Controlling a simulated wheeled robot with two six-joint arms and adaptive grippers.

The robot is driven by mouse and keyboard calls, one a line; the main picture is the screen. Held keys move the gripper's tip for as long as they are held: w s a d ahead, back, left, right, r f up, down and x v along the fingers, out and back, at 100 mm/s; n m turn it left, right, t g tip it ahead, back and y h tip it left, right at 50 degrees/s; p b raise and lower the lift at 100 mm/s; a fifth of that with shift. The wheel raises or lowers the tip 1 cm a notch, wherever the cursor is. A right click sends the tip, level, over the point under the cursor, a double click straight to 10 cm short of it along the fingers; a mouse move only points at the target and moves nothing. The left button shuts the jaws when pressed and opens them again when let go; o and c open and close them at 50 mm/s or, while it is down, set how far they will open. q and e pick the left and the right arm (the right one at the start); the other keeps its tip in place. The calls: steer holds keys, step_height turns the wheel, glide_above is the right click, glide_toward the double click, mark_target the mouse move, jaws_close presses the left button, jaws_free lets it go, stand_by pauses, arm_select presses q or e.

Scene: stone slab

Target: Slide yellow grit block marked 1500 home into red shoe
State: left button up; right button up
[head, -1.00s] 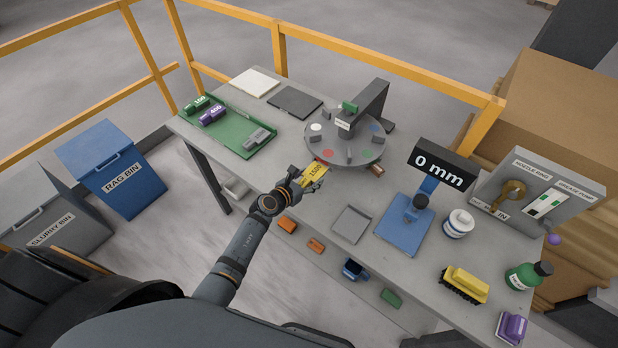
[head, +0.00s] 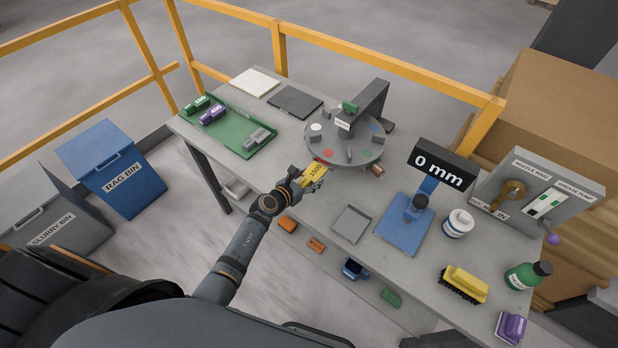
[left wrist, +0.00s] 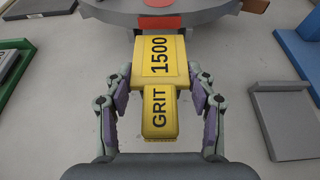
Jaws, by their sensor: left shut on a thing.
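The yellow block marked GRIT 1500 (head: 314,173) is in the jaws of my left gripper (head: 306,182), above the table in front of the round grey turntable (head: 345,138). In the left wrist view the same block (left wrist: 160,60) sits between the two fingers (left wrist: 160,100), its label facing up. Its far end points at the turntable's near rim (left wrist: 110,14); I cannot tell whether they touch. A red patch (head: 328,154) lies on the turntable near the block, and part of it shows in the wrist view (left wrist: 160,3). My right gripper is out of view.
A green tray (head: 228,122) with green, purple and grey blocks stands at left. A grey tray (head: 352,223) and a blue gauge stand (head: 404,230) reading 0 mm are to the right. A dark arm (head: 368,101) overhangs the turntable. Yellow rails (head: 390,72) run behind.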

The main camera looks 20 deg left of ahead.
mark_target(314, 172)
arm_select(q)
steer(key=shift+w, duration=0.25)
steer(key=shift+w+d, duration=0.15)
steer(key=shift+w, duration=0.15)
steer(key=shift+w+d+b, duration=0.2)
steer(key=shift+w+d, duration=0.1)
steer(key=shift+w, duration=0.5)
steer(key=shift+w+d+b, duration=0.15)
steer(key=shift+w+d, duration=0.15)
steer(key=shift+w, duration=0.5)
steer(key=o, duration=1.6)
steer(key=shift+s, duration=0.1)
steer(key=shift+s+a+r, duration=0.1)
steer(key=shift+s+a, duration=0.1)
steer(key=shift+s, duration=0.25)
steer(key=v, duration=1.1)
steer(key=shift+d+r, duration=0.1)
